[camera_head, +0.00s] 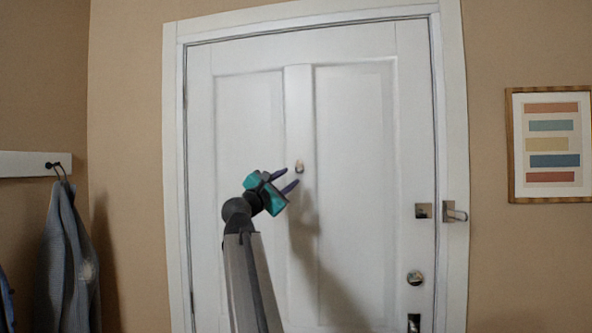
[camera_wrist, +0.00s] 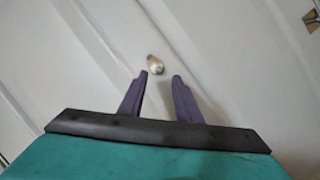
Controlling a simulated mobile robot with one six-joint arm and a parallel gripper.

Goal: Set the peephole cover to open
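The peephole cover (camera_head: 299,166) is a small metal piece at mid-height on the centre stile of the white door (camera_head: 355,180). It also shows in the wrist view (camera_wrist: 155,64), just beyond my fingertips. Whether the cover is swung aside or over the hole is too small to tell. My gripper (camera_head: 288,179) is open, with its two dark purple fingers apart and nothing between them. In the wrist view my gripper (camera_wrist: 160,75) points at the door, with the cover a little ahead of the left finger. I cannot tell if a fingertip touches it.
A latch plate (camera_head: 423,210), a latch on the frame (camera_head: 454,212), a round lock (camera_head: 415,278) and a lower handle (camera_head: 414,322) sit at the right. A framed picture (camera_head: 550,145) hangs right; a coat (camera_head: 68,255) hangs left. The door panels are clear.

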